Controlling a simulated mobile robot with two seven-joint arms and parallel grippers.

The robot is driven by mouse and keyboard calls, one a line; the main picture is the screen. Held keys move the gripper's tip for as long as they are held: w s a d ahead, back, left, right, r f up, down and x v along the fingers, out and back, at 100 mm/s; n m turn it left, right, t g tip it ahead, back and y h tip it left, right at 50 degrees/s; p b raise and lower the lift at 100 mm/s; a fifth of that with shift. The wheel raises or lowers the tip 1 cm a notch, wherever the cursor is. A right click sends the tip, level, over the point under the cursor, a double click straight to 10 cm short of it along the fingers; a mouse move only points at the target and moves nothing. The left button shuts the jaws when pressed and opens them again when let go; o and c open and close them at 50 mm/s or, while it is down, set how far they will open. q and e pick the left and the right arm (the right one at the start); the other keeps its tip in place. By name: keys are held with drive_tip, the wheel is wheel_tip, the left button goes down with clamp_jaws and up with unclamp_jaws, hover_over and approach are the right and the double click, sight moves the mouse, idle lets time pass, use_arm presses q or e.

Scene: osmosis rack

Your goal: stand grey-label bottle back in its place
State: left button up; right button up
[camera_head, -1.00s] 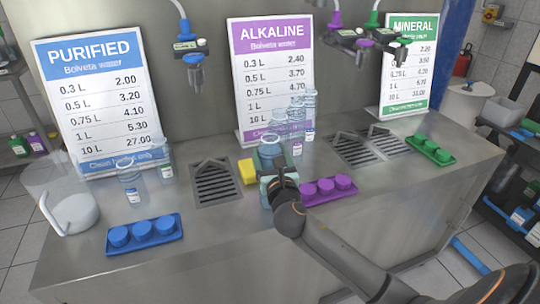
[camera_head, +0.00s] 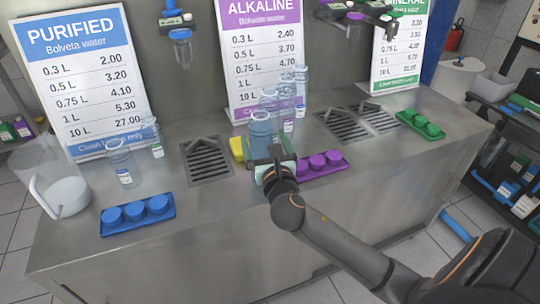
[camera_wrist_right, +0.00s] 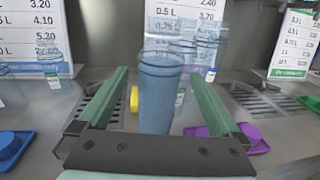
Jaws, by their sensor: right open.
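A translucent blue bottle (camera_head: 261,130) stands upright on the steel counter, left of the purple cap tray. My right gripper (camera_head: 274,165) is at the counter's front side of it. In the right wrist view the open fingers (camera_wrist_right: 160,76) lie on either side of this bottle (camera_wrist_right: 158,100), with gaps on both sides. No label shows on its visible face, so I cannot tell if it is the grey-label one. Clear bottles (camera_head: 300,82) stand in a row behind it, partly hidden by one another. My left gripper is not in view.
A yellow sponge (camera_head: 237,148) and a drain grate (camera_head: 207,160) are left of the bottle. The purple cap tray (camera_head: 322,164) is close on the right. Two clear bottles (camera_head: 121,163), a jug (camera_head: 60,190) and a blue cap tray (camera_head: 138,214) stand further left. Price boards line the back.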

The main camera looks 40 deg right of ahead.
drive_tip(key=v, duration=0.7)
drive_tip(key=s+a+f+m+g+y, duration=0.25)
drive_tip(key=f+m, duration=0.35)
drive_tip(key=f, duration=0.3)
drive_tip(key=s+a+f+m+g+y, duration=0.2)
drive_tip(key=s+a+f+m+y, duration=0.15)
drive_tip(key=f+m, duration=0.45)
drive_tip(key=s+a+f+m+g+y, duration=0.1)
drive_tip(key=s+a+f+m, duration=0.2)
drive_tip(key=s+f+m, duration=0.2)
drive_tip(key=s+a+f+m+g+y, duration=0.2)
drive_tip(key=s+a+f+m, duration=0.2)
drive_tip(key=f+m, duration=0.5)
drive_tip(key=shift+s+a+f+m, duration=0.25)
drive_tip(key=shift+s+m, duration=0.55)
drive_tip(key=shift+s, duration=0.15)
